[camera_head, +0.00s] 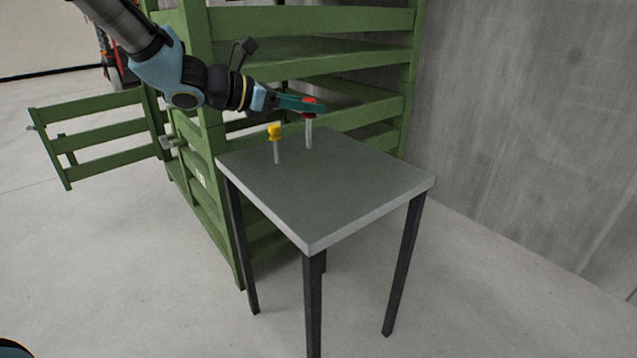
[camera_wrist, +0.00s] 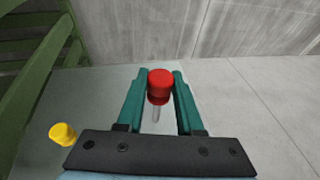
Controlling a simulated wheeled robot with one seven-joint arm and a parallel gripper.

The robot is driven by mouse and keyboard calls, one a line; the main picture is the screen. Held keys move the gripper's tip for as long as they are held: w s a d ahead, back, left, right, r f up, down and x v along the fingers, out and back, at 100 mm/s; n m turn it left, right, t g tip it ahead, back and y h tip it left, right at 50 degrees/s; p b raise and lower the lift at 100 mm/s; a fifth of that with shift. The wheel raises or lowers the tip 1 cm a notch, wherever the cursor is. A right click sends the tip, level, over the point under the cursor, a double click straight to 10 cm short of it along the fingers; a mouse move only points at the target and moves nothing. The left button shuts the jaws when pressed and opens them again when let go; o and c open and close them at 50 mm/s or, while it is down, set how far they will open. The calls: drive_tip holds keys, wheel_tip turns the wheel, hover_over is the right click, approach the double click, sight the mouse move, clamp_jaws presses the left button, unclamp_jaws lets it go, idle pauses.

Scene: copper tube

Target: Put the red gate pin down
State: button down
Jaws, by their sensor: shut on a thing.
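The red gate pin (camera_head: 309,132) has a red head and a pale metal shaft. It hangs upright, shaft down, over the far part of the grey table (camera_head: 350,205). My gripper (camera_head: 308,105) is shut on its red head. In the wrist view, the red head (camera_wrist: 160,82) sits between the two green fingers (camera_wrist: 158,92). I cannot tell whether the shaft's lower end touches the tabletop.
A yellow-headed pin (camera_head: 275,141) stands upright on the table, left of the red one. A green slatted frame (camera_head: 330,62) with an open gate (camera_head: 100,130) rises behind. A concrete wall (camera_head: 530,100) is at right. The table's near part is clear.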

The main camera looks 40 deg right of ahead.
drive_tip(key=shift+s+d+f, duration=0.25)
drive_tip(key=shift+s+f, duration=0.15)
drive_tip(key=shift+s, duration=0.05)
wheel_tip(320, 180, down, 9)
drive_tip(key=shift+f+b, duration=0.1)
drive_tip(key=shift+b, duration=0.7)
drive_tip(key=c, duration=0.5)
unclamp_jaws()
drive_tip(key=shift+c, duration=0.2)
drive_tip(key=shift+a, duration=0.1)
drive_tip(key=p+v, duration=0.1)
drive_tip(key=v, duration=1)
drive_tip(key=shift+w+a, duration=0.25)
drive_tip(key=shift+a, duration=0.05)
